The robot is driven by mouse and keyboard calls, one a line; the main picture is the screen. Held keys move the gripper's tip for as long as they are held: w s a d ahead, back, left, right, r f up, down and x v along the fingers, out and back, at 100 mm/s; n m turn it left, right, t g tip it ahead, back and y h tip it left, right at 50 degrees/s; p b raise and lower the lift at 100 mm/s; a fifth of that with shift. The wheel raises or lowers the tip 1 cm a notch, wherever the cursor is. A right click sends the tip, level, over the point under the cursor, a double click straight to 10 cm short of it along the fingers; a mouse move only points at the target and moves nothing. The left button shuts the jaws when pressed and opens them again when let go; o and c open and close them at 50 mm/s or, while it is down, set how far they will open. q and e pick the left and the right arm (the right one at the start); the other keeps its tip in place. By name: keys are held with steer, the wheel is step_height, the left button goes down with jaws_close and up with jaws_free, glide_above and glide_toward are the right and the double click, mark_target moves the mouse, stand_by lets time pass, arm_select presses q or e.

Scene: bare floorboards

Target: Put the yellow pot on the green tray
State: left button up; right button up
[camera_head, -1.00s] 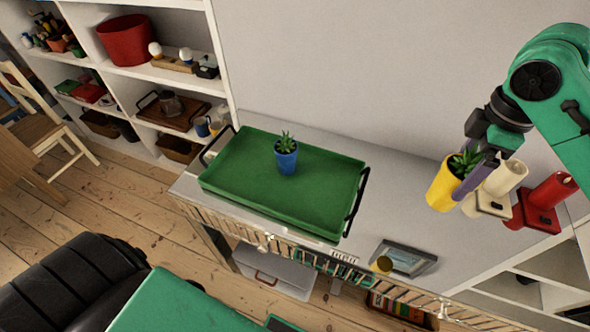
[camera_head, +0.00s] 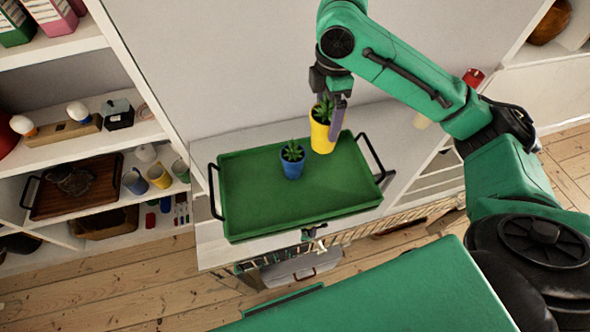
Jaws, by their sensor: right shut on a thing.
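The yellow pot (camera_head: 321,137) holds a small green plant. My right gripper (camera_head: 328,108) is shut on it, its fingers at the pot's rim, and holds it upright over the back right part of the green tray (camera_head: 245,210). I cannot tell for sure whether the pot's base touches the tray. A blue pot (camera_head: 292,168) with a succulent stands on the tray, just left of the yellow pot. The tray has black handles and rests on a white cabinet top. My left gripper is not in view.
A white shelf unit (camera_head: 110,143) with cups and a wooden tray stands at the left. A red object (camera_head: 473,77) shows behind my right arm. The front and right of the green tray are bare.

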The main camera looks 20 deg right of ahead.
steer(key=f, duration=0.3)
steer(key=d+f, duration=0.1)
steer(key=f, duration=0.1)
steer(key=shift+s, duration=0.25)
arm_select(q)
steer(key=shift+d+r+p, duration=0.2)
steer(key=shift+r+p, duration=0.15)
steer(key=shift+p, duration=0.15)
arm_select(e)
steer(key=f, duration=1.4)
steer(key=shift+w+a+f, duration=0.25)
steer(key=shift+a, duration=0.15)
steer(key=o, duration=1.6)
steer(key=shift+s+f, duration=0.1)
steer(key=shift+f, duration=0.05)
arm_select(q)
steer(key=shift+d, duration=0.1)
